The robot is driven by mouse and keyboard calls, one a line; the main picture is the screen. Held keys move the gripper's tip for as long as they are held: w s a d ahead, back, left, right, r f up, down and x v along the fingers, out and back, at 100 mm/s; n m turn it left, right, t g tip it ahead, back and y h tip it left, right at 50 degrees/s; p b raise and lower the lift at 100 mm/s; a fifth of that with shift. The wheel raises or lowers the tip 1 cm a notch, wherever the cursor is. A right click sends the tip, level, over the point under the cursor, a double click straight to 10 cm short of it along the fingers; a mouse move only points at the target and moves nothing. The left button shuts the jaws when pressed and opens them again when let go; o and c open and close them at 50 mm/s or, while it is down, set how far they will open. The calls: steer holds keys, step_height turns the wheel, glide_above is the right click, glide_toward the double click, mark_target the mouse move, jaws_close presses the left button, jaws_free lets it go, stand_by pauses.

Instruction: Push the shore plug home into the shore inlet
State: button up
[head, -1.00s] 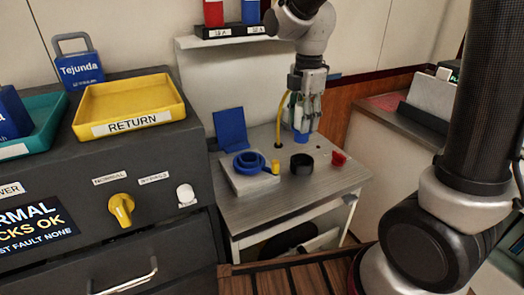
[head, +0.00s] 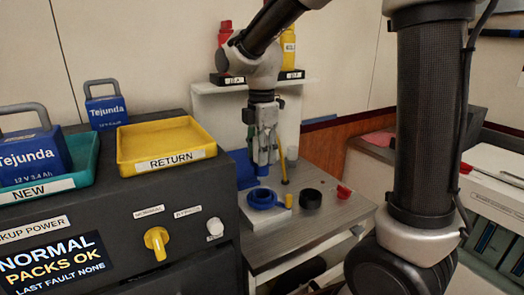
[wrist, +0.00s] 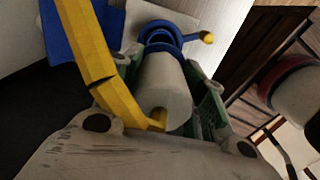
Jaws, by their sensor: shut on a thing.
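The shore plug is a grey-white cylinder (wrist: 161,92) with a blue front end and a yellow cable (wrist: 88,45). My gripper (head: 263,160) is shut on it, with green finger pads on both sides in the wrist view. The plug's blue end (head: 262,170) points down. The shore inlet (head: 262,199) is a blue ring on a pale block with a small yellow knob. In the head view the plug hangs just above the inlet, apart from it. In the wrist view the two look roughly in line; the exact alignment is unclear.
A raised blue flap (head: 243,169) stands behind the inlet. A black ring (head: 311,198) and a red piece (head: 343,191) lie to its right on the grey bench (head: 325,222). The dark cabinet (head: 205,255) with a yellow tray (head: 166,145) is close on the left.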

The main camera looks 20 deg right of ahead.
mark_target(262, 169)
steer(key=shift+f, duration=2.8)
steer(key=shift+f, duration=2.35)
steer(key=o, duration=1.4)
steer(key=shift+o, duration=0.2)
steer(key=shift+r, duration=0.1)
step_height(262, 169, up, 12)
steer(key=shift+f, duration=0.1)
